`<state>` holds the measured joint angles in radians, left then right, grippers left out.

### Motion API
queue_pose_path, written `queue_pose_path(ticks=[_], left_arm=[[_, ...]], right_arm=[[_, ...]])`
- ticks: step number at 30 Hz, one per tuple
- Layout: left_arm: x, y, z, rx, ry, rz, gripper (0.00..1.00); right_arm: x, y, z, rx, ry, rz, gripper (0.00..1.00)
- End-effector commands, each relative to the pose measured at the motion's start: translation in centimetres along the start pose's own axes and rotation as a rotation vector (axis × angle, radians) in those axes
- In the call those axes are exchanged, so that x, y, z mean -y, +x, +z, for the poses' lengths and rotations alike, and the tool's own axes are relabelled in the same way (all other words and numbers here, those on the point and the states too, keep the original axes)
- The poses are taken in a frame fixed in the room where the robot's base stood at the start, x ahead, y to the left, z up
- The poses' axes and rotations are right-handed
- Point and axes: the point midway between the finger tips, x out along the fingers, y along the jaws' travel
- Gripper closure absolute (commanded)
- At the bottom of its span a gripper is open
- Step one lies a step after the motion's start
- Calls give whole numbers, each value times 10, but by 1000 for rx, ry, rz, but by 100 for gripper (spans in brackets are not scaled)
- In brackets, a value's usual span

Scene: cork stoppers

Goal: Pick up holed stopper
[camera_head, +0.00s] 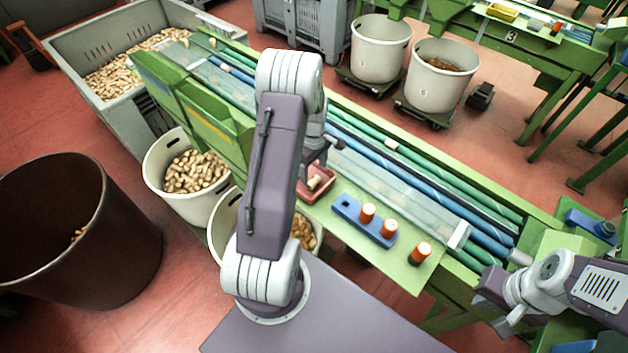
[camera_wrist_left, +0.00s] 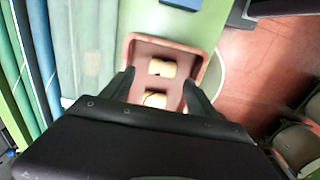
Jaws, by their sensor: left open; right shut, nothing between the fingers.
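A small red tray (camera_head: 327,189) sits on the green bench edge, and it fills the middle of the left wrist view (camera_wrist_left: 207,50). Two pale cork stoppers lie in it: one farther stopper (camera_wrist_left: 162,68) and one nearer stopper (camera_wrist_left: 154,100), the latter partly hidden by my gripper body. I cannot tell for certain which one has a hole. My left gripper (camera_wrist_left: 160,82) is open over the tray, with its fingers on either side of the stoppers. In the head view, my arm partly covers the tray. My right gripper (camera_head: 487,288) is shut and empty, far to the right.
A blue holder (camera_head: 347,208) with orange cylinders stands right of the tray, and another orange cylinder (camera_head: 420,253) stands beside it. A conveyor with blue and green rails (camera_head: 430,185) runs behind. Bins of corks (camera_head: 195,172) stand on the floor at left.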

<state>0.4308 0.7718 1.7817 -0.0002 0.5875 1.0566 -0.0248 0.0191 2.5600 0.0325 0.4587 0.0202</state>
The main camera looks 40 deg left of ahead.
Motion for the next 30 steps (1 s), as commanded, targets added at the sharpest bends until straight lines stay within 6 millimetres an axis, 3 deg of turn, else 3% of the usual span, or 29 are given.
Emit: queue_pose_path(ticks=[9,16,17,21,24,30], left_arm=[[2,47,3,1,1,-2,31],[2,51,3,0,2,0,31],[2,51,3,0,2,0,34],[2,51,3,0,2,0,73],[2,51,3,0,2,0,95],[2,50,3,0,2,0,95]], right_arm=[[0,-15,-2,0,0,0,100],[0,-14,-2,0,0,0,100],[0,-14,-2,0,0,0,100],[0,-14,-2,0,0,0,100],[0,-14,-2,0,0,0,100],[0,-14,-2,0,0,0,100]])
